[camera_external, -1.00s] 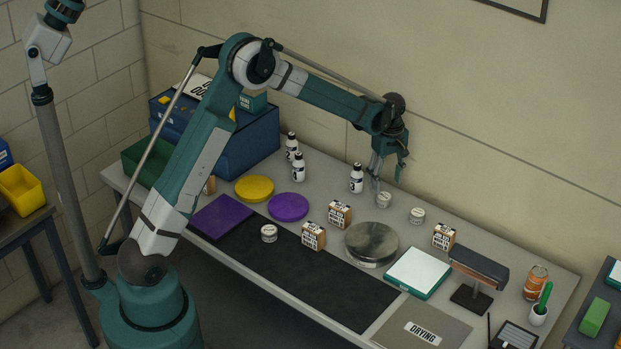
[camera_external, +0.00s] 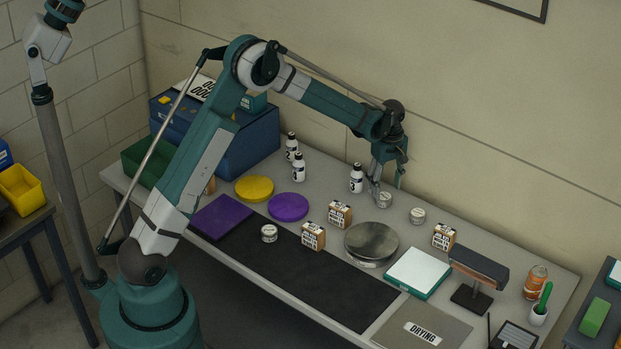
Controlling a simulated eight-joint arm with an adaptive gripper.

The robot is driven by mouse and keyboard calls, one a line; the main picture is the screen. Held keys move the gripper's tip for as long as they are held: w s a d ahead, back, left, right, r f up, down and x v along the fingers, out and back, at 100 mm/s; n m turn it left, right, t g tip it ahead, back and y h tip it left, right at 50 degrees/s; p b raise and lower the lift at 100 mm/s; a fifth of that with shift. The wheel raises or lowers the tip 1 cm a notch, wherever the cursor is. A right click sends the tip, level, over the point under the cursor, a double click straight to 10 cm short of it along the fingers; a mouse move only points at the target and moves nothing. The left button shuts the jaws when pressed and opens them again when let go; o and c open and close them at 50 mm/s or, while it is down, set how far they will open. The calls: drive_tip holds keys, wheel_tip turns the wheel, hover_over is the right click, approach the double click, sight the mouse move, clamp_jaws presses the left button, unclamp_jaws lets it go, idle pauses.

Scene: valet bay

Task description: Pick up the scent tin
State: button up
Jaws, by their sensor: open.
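Several small round white scent tins with printed labels are on the bench. One scent tin (camera_external: 384,200) stands at the back, directly below my gripper (camera_external: 385,184). Another tin (camera_external: 417,215) stands just to its right, and a third tin (camera_external: 269,233) is on the dark mat near the front. My gripper is open, pointing down, with its fingers low at the back tin. I cannot tell whether the fingers touch it or stand around it.
A white bottle (camera_external: 356,178) stands close left of my gripper. Boxes (camera_external: 340,214), a round metal plate (camera_external: 371,240), a lamp-like stand (camera_external: 478,267) and a white-topped teal pad (camera_external: 418,272) occupy the bench. The wall is close behind. The dark mat (camera_external: 330,285) has free room.

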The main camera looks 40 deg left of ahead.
sight(385, 197)
drive_tip(key=shift+f, duration=2.6)
drive_tip(key=shift+c, duration=0.7)
drive_tip(key=c, duration=0.9)
